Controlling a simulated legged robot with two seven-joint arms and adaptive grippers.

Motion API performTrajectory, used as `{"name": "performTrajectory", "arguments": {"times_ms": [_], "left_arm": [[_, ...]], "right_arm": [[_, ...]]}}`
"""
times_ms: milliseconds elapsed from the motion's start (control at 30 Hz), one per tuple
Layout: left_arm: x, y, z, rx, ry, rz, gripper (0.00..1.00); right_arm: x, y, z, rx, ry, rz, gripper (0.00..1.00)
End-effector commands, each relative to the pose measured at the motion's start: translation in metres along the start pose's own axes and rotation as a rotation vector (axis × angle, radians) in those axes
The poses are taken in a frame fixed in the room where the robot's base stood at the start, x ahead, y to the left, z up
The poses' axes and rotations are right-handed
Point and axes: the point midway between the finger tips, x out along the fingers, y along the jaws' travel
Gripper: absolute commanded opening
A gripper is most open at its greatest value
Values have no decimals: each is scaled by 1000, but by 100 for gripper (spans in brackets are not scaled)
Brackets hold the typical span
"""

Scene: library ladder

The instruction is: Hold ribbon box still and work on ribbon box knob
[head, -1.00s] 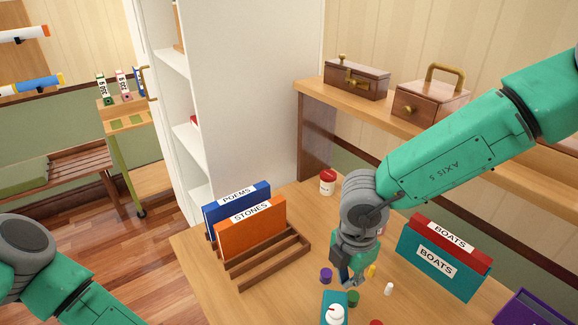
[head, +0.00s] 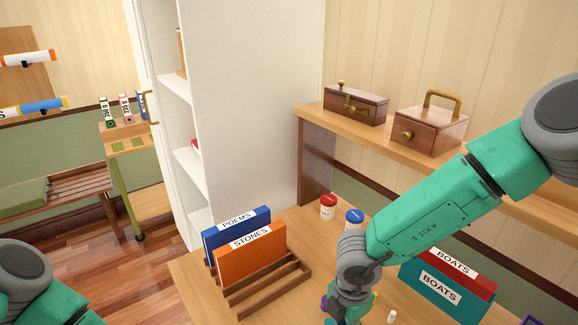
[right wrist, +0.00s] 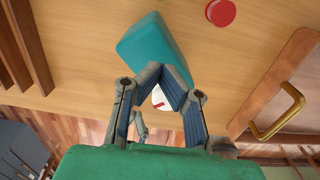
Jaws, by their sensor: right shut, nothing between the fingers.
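Two brown wooden boxes stand on the raised wooden shelf in the head view, and I cannot tell for certain which is the ribbon box. The right one (head: 430,129) has a brass top handle (head: 443,99) and a round brass knob (head: 407,135) on its front. The left one (head: 355,104) is longer, with a brass latch and a small knob on top. My right gripper (right wrist: 159,72) is shut and empty, low over the desk, away from both boxes; its tips are cut off in the head view. My left arm shows at lower left, its gripper out of frame.
A teal block (right wrist: 146,38) and a white round thing (right wrist: 158,97) lie by my right gripper. A book rack (head: 280,290), red-lidded jar (head: 328,206), blue-lidded jar (head: 354,217) and BOATS books (head: 447,288) stand on the desk. A white bookcase (head: 255,100) rises behind.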

Motion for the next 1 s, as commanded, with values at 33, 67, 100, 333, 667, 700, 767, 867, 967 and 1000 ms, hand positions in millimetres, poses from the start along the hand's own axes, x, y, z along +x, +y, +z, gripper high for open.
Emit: {"name": "performTrajectory", "arguments": {"times_ms": [33,67,100,333,667,700,767,867,967,1000], "left_arm": [[0,0,0,0,0,0,0],[0,0,0,0,0,0,0],[0,0,0,0,0,0,0],[0,0,0,0,0,0,0],[0,0,0,0,0,0,0],[0,0,0,0,0,0,0],[0,0,0,0,0,0,0],[0,0,0,0,0,0,0],[0,0,0,0,0,0,0],[0,0,0,0,0,0,0]], "right_arm": [[0,0,0,0,0,0,0],[0,0,0,0,0,0,0],[0,0,0,0,0,0,0],[0,-1,-1,0,0,0,0],[0,-2,-5,0,0,-1,0],[0,-3,-6,0,0,-1,0],[0,-3,-6,0,0,-1,0],[0,-4,-8,0,0,-1,0],[0,-4,-9,0,1,-1,0],[0,-4,-9,0,1,-1,0]]}}
